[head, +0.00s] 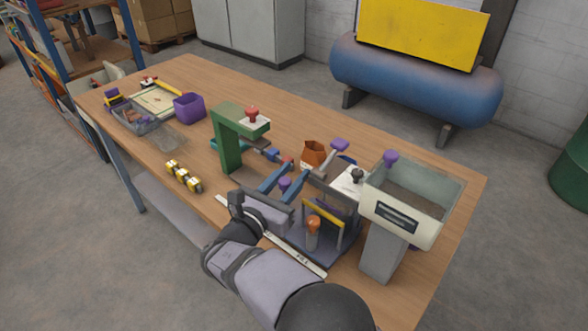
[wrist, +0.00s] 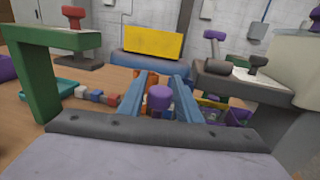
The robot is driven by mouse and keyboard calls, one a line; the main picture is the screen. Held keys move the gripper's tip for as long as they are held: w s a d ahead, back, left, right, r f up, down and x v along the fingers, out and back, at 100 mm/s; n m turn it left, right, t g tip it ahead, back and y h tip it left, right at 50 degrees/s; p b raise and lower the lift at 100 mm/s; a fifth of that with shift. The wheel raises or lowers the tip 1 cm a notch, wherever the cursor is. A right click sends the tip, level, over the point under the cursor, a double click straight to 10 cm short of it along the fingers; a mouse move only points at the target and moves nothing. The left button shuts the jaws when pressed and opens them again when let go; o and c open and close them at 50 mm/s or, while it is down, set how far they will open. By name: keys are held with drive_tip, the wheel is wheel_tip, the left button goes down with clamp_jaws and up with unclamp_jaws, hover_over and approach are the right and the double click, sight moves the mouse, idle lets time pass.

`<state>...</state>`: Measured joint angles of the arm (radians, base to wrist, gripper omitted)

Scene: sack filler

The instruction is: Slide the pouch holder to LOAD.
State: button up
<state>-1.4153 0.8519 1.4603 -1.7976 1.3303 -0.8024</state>
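My gripper (head: 284,178) is open, its two blue fingers on either side of a purple knob (head: 284,184). In the wrist view the knob (wrist: 159,97) shows between the fingers (wrist: 164,85), with narrow gaps at its sides. I cannot tell whether this knob belongs to the pouch holder; the holder's body is largely hidden by my gripper. An orange pouch-like container (head: 313,152) stands beyond the fingertips. A pale rail strip (head: 303,257) marked FILL runs along the table's near side, partly behind my arm. I see no readable LOAD mark.
A green post (head: 228,140) with a red knob stands left of my gripper. A yellow-framed unit with an orange-topped handle (head: 313,225) and a grey hopper (head: 400,215) stand right. Yellow-and-black rollers (head: 184,176) lie left. Bare wood (head: 300,110) shows at the back.

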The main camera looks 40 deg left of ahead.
drive_tip(key=shift+w+a, duration=0.1)
drive_tip(key=shift+w, duration=0.45)
clamp_jaws()
drive_tip(key=shift+a, duration=0.1)
drive_tip(key=a+b, duration=0.1)
drive_tip(key=a, duration=0.7)
drive_tip(key=shift+a, duration=0.25)
unclamp_jaws()
